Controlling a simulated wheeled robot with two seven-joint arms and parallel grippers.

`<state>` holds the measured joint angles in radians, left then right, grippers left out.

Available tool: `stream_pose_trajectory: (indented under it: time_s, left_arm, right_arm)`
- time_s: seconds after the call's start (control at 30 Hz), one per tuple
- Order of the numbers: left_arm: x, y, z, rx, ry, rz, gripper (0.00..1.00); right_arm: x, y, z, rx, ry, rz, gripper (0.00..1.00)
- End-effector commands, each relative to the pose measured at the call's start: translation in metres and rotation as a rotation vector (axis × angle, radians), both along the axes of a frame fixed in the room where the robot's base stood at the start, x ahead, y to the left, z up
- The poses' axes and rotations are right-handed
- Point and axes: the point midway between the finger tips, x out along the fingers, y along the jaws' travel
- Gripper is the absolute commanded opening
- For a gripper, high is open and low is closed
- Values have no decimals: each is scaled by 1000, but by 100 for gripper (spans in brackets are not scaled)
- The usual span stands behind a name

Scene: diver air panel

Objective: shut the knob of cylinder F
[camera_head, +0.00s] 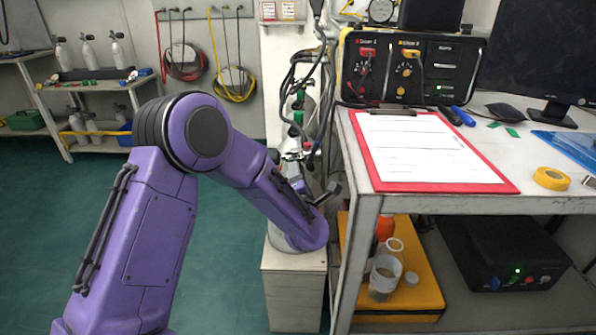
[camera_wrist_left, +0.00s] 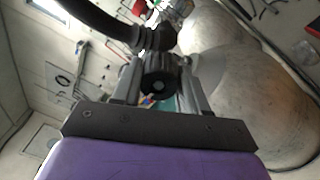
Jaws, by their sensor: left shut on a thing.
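My left gripper (camera_wrist_left: 160,84) has its two grey fingers on either side of a round black knob (camera_wrist_left: 157,82), and it is shut on it. The knob faces the wrist camera, with a ribbed grey part and a black hose just beyond it. A large pale cylinder (camera_wrist_left: 262,95) fills the right of the wrist view. In the head view my purple left arm reaches to a cylinder valve (camera_head: 296,156) above the white cabinet and hides much of the cylinder below. I cannot read a letter F on it. My right gripper is not in view.
A workbench with a red clipboard (camera_head: 502,184) and a black gauge panel (camera_head: 409,88) stands to the right, close to the arm. Hoses (camera_head: 330,48) hang near the valve. A yellow case (camera_head: 402,318) lies under the bench. The green floor at left is clear.

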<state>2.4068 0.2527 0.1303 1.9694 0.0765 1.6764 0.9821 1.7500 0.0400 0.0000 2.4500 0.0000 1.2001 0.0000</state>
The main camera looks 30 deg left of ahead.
Motion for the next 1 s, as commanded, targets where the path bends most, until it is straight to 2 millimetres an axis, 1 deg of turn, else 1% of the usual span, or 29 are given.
stream_pose_trajectory:
  time_s: [0.03, 1.0]
  left_arm:
    - [0, 0, 3, 33, 30, 0, 13]
    - [-1, 0, 2, 745, 616, -3, 13]
  right_arm:
    - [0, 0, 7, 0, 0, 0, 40]
    - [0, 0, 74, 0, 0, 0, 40]
